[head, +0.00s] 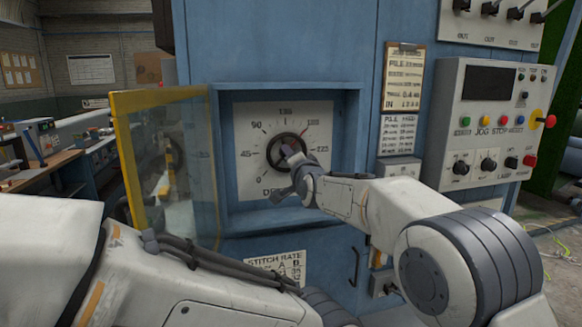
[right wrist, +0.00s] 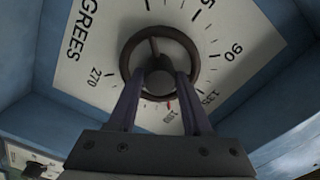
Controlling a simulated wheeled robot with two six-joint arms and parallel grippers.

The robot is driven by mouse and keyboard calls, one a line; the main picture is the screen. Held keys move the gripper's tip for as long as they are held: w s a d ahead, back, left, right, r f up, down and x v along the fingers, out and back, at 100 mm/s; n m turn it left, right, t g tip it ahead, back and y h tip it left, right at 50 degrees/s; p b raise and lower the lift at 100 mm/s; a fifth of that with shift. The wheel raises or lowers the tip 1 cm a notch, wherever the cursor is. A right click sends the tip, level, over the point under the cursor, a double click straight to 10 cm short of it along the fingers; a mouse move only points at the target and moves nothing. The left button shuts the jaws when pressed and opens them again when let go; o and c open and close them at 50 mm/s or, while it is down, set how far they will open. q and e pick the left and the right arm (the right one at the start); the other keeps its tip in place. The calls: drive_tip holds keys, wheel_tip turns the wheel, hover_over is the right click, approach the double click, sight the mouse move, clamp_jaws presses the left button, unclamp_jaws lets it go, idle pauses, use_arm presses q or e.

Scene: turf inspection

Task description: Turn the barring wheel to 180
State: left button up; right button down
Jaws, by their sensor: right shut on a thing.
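The barring wheel (head: 276,151) is a dark ring with spokes and a hub, set in a recess on the blue machine. Behind it is a white degree dial (head: 245,118); in the right wrist view the wheel (right wrist: 130,53) hides the dial's middle. A red mark (right wrist: 168,104) shows just outside the rim by the figure 180; whether it moves with the wheel I cannot tell. My right gripper (right wrist: 161,78) is shut on the wheel, one finger each side of the hub. In the head view my right gripper (head: 291,160) covers the wheel's lower right. My left gripper is not visible.
A yellow-framed clear guard door (head: 122,150) stands open left of the recess. A control panel (head: 480,120) with knobs and buttons is at the right. A door handle (head: 354,267) is below. My left arm crosses the lower left.

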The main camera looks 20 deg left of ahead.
idle(0.3)
drive_tip(key=shift+d, duration=0.1)
drive_tip(key=shift+c, duration=1.6)
unclamp_jaws()
drive_tip(key=b+v, duration=0.5)
drive_tip(key=v, duration=0.5)
drive_tip(key=shift+s+d, duration=0.15)
